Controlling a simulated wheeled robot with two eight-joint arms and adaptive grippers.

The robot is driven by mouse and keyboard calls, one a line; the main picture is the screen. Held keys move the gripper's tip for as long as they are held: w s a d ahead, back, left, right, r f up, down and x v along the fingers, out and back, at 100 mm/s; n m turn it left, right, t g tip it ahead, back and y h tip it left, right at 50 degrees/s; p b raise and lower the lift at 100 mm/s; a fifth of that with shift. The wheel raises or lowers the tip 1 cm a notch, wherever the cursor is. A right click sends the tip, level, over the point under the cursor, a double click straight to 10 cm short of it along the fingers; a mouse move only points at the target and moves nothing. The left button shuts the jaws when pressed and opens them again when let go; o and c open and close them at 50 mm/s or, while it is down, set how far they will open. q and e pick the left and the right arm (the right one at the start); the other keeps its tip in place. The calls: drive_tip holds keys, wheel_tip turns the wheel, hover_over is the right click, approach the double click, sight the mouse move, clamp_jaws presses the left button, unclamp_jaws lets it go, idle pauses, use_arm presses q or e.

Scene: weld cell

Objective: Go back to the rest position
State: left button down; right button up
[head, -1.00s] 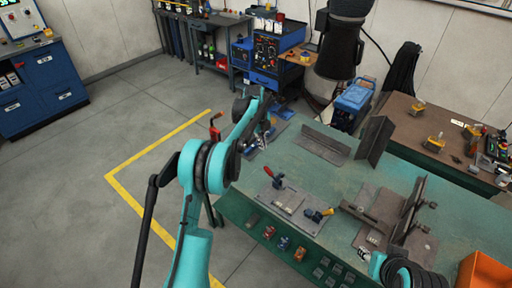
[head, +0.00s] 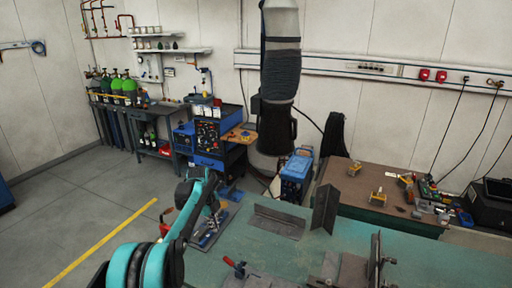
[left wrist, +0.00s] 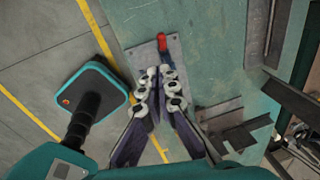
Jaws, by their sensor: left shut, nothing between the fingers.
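My left arm comes in from the lower left in the head view and bends over near the left edge of the green table (head: 275,253). My left gripper (head: 208,229) points down there, small and partly masked by the arm. In the left wrist view my left gripper (left wrist: 161,72) has its fingers together with nothing between them. A red-handled clamp (left wrist: 162,44) on a grey plate (left wrist: 137,57) lies just beyond the fingertips in that view; contact cannot be told. My right gripper is not in view.
On the green table stand dark angle plates (head: 323,207) and a red-handled clamp (head: 235,267). A brown table (head: 380,182) is at the right, a blue cabinet (head: 207,140) behind. Open floor with a yellow line (head: 105,240) lies left.

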use_arm(q)
drive_tip(key=s+d+r+n+t+b, duration=0.1)
drive_tip(key=s+r+n+t+b, duration=0.2)
drive_tip(key=s+n, duration=0.5)
drive_tip(key=s+d+r+n+b, duration=0.2)
drive_tip(key=s+n+b, duration=0.2)
drive_tip(key=s, duration=0.8)
drive_tip(key=s+f+n+t+b, duration=0.1)
drive_tip(key=s+f+n+b, duration=0.1)
drive_tip(key=s+f+n, duration=0.3)
drive_tip(key=s+f+n+t+y+b, duration=0.1)
drive_tip(key=s+f+n+b, duration=0.2)
drive_tip(key=s, duration=1)
wheel_tip(320, 180, down, 4)
drive_tip(key=d+n, duration=0.1)
drive_tip(key=n, duration=0.1)
drive_tip(key=shift+r+n+t+b, duration=0.2)
drive_tip(key=shift+n+t+b, duration=0.15)
drive_tip(key=shift+n+t, duration=0.05)
